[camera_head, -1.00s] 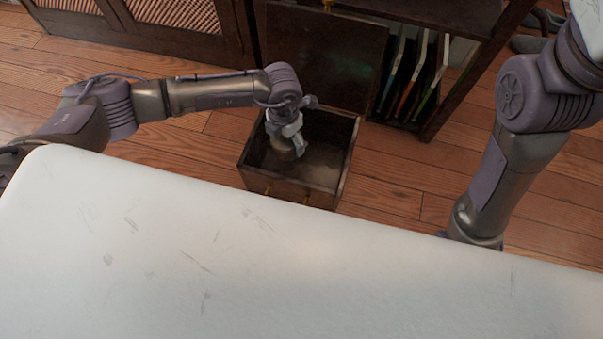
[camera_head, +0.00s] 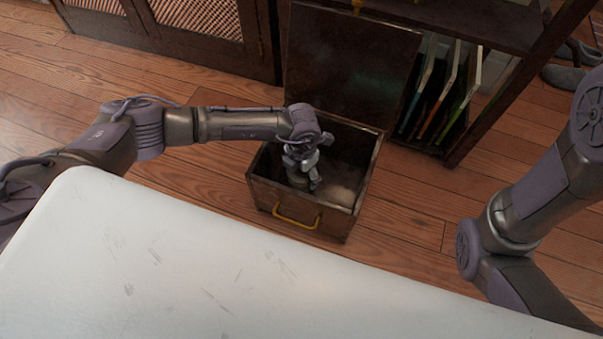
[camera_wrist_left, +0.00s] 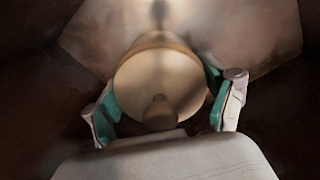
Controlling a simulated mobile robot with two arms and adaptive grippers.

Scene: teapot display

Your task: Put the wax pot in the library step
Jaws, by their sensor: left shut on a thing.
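The library step (camera_head: 262,192) is a dark wooden box with its lid (camera_head: 345,65) raised and a brass handle (camera_head: 297,217) on its front. My left gripper (camera_head: 303,172) reaches down inside its left part. In the left wrist view, the wax pot (camera_wrist_left: 150,80) is a round, tan pot with a small knob, between the gripper's teal-padded fingers (camera_wrist_left: 162,95). The fingers are shut on it. In the head view, the gripper mostly hides the pot. Whether the pot touches the box floor I cannot tell. My right gripper is out of view.
A dark shelf (camera_head: 470,20) with several thin upright books (camera_head: 434,95) stands behind the box at right. A cabinet with lattice doors (camera_head: 200,20) stands at back left. Wooden floor (camera_head: 215,75) is clear left of the box. A dark object (camera_head: 568,75) lies at far right.

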